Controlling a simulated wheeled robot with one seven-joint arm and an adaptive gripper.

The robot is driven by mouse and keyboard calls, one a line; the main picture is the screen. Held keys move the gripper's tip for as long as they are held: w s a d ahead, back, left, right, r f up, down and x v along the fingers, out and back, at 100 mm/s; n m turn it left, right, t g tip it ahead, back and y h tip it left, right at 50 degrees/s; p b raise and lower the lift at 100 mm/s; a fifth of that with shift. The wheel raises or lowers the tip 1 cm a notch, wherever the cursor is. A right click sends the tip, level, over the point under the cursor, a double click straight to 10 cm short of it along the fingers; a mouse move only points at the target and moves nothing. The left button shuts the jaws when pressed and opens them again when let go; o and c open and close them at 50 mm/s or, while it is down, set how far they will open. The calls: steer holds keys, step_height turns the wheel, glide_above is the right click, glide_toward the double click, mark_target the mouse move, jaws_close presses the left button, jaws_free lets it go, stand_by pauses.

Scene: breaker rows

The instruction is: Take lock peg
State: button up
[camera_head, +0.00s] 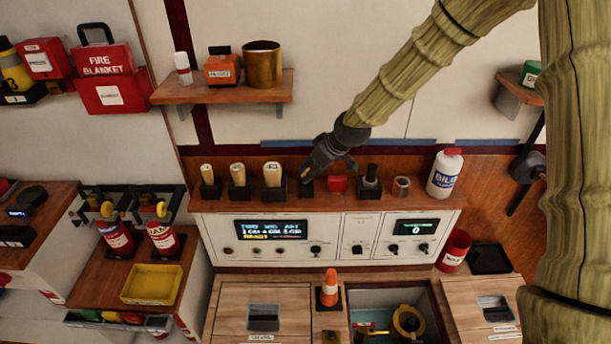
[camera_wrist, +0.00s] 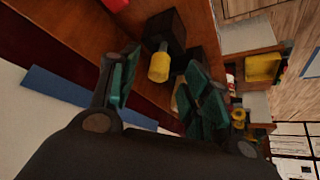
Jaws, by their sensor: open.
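My gripper (camera_head: 308,168) is open above the dark holders on the wooden ledge, at the fourth holder (camera_head: 305,188) from the left. In the wrist view my gripper (camera_wrist: 163,84) has its green-padded fingers apart, with a yellow peg (camera_wrist: 159,66) showing beyond and between them. That peg sticks out of a black block (camera_wrist: 165,34); I see no contact with the fingers. Three pale yellow pegs stand in holders to the left: one (camera_head: 207,174), another (camera_head: 238,174) and a wider one (camera_head: 272,175). I cannot read which one is the lock peg.
Right of my gripper on the ledge are a red block (camera_head: 337,185), a dark peg in a holder (camera_head: 371,178), a metal cup (camera_head: 401,187) and a white bottle (camera_head: 444,176). A control panel (camera_head: 325,237) is below. A shelf (camera_head: 225,88) is above left.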

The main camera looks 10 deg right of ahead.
mark_target(308, 170)
steer(key=x, duration=0.1)
steer(key=p+x, duration=0.1)
steer(key=x, duration=0.1)
steer(key=shift+w+a, duration=0.2)
steer(key=shift+w, duration=0.15)
steer(key=shift+w+a+f+p, duration=0.15)
steer(key=shift+w+f+p, duration=0.15)
steer(key=shift+f+p, duration=0.15)
steer(key=shift+c, duration=0.2)
jaws_close()
